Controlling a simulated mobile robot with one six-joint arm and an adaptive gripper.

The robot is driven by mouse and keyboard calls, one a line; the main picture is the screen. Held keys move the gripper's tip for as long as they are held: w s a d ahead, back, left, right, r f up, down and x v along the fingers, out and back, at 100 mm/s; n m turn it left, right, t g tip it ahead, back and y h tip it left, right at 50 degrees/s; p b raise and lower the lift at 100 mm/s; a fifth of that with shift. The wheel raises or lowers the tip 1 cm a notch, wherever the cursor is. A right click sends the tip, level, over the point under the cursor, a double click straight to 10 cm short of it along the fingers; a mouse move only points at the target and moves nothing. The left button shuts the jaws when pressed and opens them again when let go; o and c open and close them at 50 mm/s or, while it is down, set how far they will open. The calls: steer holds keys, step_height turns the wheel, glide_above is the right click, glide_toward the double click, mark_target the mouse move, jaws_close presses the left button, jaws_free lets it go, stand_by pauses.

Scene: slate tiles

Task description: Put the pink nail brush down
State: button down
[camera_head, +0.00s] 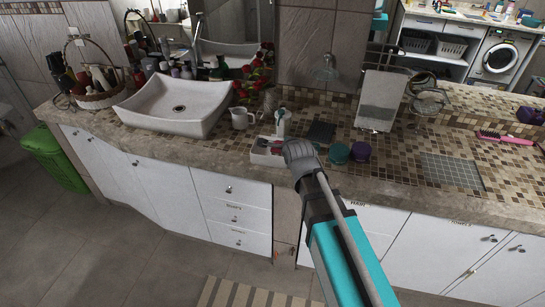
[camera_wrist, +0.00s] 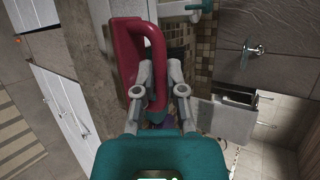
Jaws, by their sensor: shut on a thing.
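The pink nail brush (camera_wrist: 129,50), deep pink with a looped handle, shows large in the wrist view. My gripper (camera_wrist: 160,75) has its two fingers closed on the brush's handle, with the brush extending beyond the fingertips. In the head view my wrist (camera_head: 299,152) is over the counter's front part, beside a white tray (camera_head: 262,157). The wrist view does not show clearly whether the brush touches the counter.
The mosaic counter (camera_head: 405,160) has a sink (camera_head: 175,104) at left. A white jug (camera_head: 242,118), a teal jar (camera_head: 339,153) and a purple jar (camera_head: 361,151) stand near my wrist. A pink hairbrush (camera_head: 505,138) lies far right.

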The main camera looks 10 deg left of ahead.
steer(key=shift+w+a, duration=0.1)
steer(key=shift+a, duration=0.6)
steer(key=w+r+b+x, duration=0.1)
steer(key=b+x, duration=0.4)
steer(key=x, duration=0.6)
steer(key=b, duration=0.4)
glide_toward(272, 142)
steer(key=shift+w+a+r, duration=0.3)
steer(key=shift+w+r, duration=0.1)
steer(key=shift+w, duration=0.2)
steer(key=shift+w+a+r, duration=0.25)
steer(key=shift+w+r, duration=0.1)
steer(key=shift+w, duration=0.3)
steer(key=shift+w+a+f+b, duration=0.25)
steer(key=shift+w+f+b, duration=0.2)
steer(key=shift+f+b, duration=1.55)
steer(key=shift+b, duration=0.05)
